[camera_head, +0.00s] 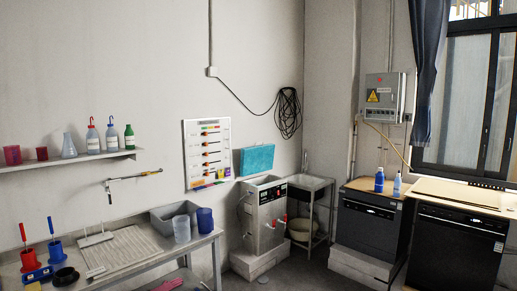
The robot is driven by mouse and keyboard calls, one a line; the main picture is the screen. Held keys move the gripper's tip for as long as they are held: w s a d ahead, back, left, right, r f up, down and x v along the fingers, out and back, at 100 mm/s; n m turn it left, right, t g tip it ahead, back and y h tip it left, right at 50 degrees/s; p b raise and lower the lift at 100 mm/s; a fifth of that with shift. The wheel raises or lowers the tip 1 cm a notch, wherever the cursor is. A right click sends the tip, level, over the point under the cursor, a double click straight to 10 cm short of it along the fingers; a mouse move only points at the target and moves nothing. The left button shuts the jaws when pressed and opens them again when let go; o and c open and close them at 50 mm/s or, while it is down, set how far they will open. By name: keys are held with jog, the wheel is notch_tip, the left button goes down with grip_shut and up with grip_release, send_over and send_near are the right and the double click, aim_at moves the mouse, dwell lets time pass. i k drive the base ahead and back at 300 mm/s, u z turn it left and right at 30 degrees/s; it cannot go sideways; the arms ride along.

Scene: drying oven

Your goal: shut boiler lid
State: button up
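The likely boiler (264,222) is a silver metal box with a dark front panel and red taps. It stands on a pale block on the floor, in the middle of the camera_head view, near the room's corner. Its top is small in this view; I cannot tell a separate lid or whether it is open or shut. My gripper is not in view.
Some floor shows in front.

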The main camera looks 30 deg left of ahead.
aim_at(260, 158)
jog(key=u, duration=0.45)
jog(key=i, duration=1.1)
jog(key=u, duration=0.7)
jog(key=i, duration=1)
jog(key=u, duration=0.35)
jog(key=i, duration=1.75)
jog(key=z, duration=0.55)
jog(key=i, duration=1.05)
jog(key=z, duration=0.55)
jog(key=i, duration=0.5)
jog(key=z, duration=0.15)
